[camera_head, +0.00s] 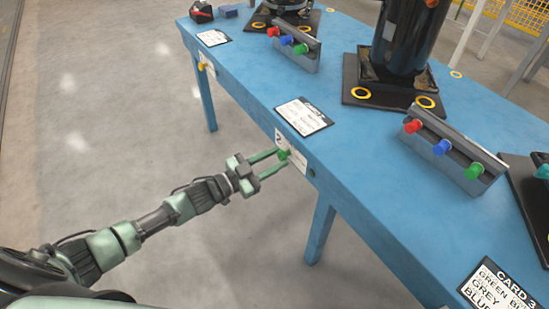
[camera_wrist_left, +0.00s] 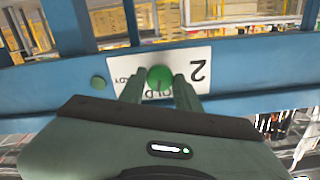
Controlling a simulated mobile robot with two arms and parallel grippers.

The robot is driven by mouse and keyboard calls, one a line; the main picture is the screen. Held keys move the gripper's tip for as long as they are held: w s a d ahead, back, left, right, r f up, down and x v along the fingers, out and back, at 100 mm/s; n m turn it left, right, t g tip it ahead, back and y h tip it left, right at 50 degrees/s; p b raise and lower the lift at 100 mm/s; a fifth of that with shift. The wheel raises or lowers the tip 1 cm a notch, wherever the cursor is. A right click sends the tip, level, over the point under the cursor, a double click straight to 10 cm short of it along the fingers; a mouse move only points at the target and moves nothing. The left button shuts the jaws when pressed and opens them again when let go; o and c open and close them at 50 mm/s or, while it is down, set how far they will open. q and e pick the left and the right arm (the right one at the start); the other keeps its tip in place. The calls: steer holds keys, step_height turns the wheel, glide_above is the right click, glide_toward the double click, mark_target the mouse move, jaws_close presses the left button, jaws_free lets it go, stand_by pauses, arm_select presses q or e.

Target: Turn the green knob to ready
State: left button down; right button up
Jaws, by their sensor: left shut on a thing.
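The green knob (camera_head: 283,155) sits on a white label plate marked 2 on the front edge of the blue table. My left gripper (camera_head: 281,162) reaches it from the front, with one finger on each side, and is shut on it. In the left wrist view the green knob (camera_wrist_left: 160,78) shows between the two fingertips, over the white label plate (camera_wrist_left: 198,70), whose print is upside down and partly covered. Part of the words "HOLD" and "READY" shows there. Which way the knob points I cannot tell. My right gripper is not in view.
The blue table (camera_head: 370,170) carries racks with red, blue and green knobs (camera_head: 455,150), dark compressor units (camera_head: 408,45) and printed cards (camera_head: 303,115). A yellow knob (camera_head: 202,66) sits farther left. The floor before the table is clear.

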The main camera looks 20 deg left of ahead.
arm_select(q)
steer(key=m, duration=0.3)
steer(key=shift+m, duration=0.4)
steer(key=m, duration=0.2)
steer(key=shift+m, duration=1.3)
steer(key=m, duration=0.2)
steer(key=shift+f+m, duration=0.1)
steer(key=shift+m, duration=0.6)
steer(key=shift+m+b, duration=0.6)
steer(key=shift+m, duration=0.9)
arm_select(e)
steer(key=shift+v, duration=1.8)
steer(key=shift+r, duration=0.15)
